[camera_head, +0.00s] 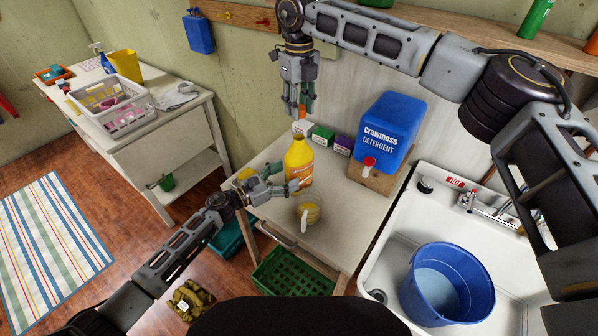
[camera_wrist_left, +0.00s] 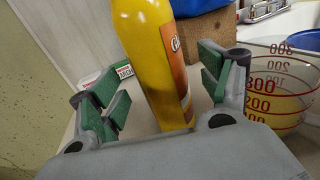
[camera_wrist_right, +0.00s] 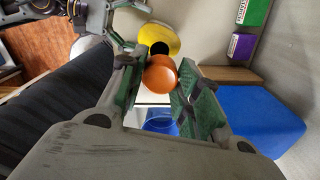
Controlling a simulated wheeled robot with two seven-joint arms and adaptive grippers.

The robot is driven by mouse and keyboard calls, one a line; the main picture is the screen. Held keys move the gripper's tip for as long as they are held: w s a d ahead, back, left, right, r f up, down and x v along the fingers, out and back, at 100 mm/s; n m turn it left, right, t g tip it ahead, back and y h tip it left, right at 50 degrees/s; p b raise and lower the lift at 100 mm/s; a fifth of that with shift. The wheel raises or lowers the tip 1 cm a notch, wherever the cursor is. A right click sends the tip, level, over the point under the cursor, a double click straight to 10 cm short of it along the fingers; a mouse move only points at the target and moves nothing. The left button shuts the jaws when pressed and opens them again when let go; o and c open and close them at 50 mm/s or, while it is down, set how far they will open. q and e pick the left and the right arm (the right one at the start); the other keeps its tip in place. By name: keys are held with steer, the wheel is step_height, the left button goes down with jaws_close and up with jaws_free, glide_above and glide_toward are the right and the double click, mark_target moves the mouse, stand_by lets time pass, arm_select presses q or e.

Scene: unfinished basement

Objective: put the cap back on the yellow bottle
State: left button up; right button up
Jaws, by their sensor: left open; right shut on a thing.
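The yellow bottle (camera_head: 298,158) stands upright on the small table, with an orange-brown label. In the right wrist view its open dark mouth (camera_wrist_right: 160,47) shows, with no cap on it. My right gripper (camera_head: 303,108) is shut on the orange cap (camera_wrist_right: 160,74) and holds it above the bottle, apart from the mouth. My left gripper (camera_head: 284,178) is open at the bottle's lower body. In the left wrist view the bottle (camera_wrist_left: 158,60) stands between its spread fingers; whether they touch it I cannot tell.
A measuring jug (camera_head: 309,209) with yellow liquid stands close beside my left gripper. A blue detergent container (camera_head: 388,131) on a wooden block (camera_head: 372,178) and small boxes (camera_head: 322,136) stand behind. A sink with a blue bucket (camera_head: 446,284) is at right.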

mark_target(299, 169)
arm_select(q)
steer(key=shift+x, duration=2.8)
steer(key=c, duration=1.6)
steer(key=shift+o, duration=0.2)
arm_select(e)
steer(key=shift+f, duration=2.5)
steer(key=shift+f, duration=0.9)
steer(key=shift+f, duration=0.5)
arm_select(q)
jaws_close()
